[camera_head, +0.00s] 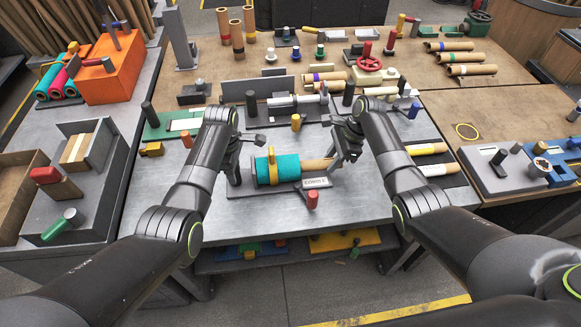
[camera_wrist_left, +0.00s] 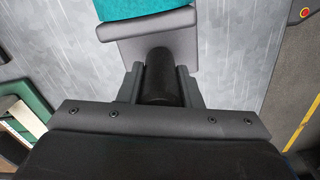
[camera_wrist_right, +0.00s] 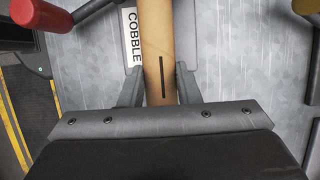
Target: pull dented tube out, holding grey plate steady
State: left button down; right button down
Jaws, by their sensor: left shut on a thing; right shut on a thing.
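A tan cardboard tube (camera_head: 314,167) lies level, partly inside a teal felt roll (camera_head: 288,168) with a yellow band (camera_head: 272,166). Its bare right part shows a dark straight mark in the right wrist view (camera_wrist_right: 161,60). My right gripper (camera_wrist_right: 160,88) is shut around this bare part. At the roll's left end stands the grey plate (camera_wrist_left: 150,40) with a dark round handle (camera_wrist_left: 159,75). My left gripper (camera_wrist_left: 159,88) is shut on that handle. In the head view the left gripper (camera_head: 236,172) is left of the roll, the right gripper (camera_head: 345,158) right of it.
A plate lettered COBBLE (camera_wrist_right: 131,40) lies beside the tube. A red-topped post (camera_head: 312,198) stands in front of the roll. A yellow-topped post (camera_head: 296,122) and a grey clamp-like device (camera_head: 295,102) stand behind. The table's front left is bare.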

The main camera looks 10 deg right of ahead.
pick_arm(q)
jog(key=shift+f, duration=0.1)
pick_arm(e)
jog(key=shift+d, duration=4.2)
jog(key=shift+r, duration=0.1)
notch_tip(320, 180, up, 8)
jog(key=shift+r, duration=0.2)
pick_arm(q)
grip_release()
jog(key=shift+r, duration=0.2)
pick_arm(e)
jog(key=shift+r, duration=0.1)
pick_arm(q)
jog(key=shift+r+p, duration=1.35)
jog(key=shift+p, duration=0.55)
pick_arm(e)
jog(key=shift+r, duration=1.75)
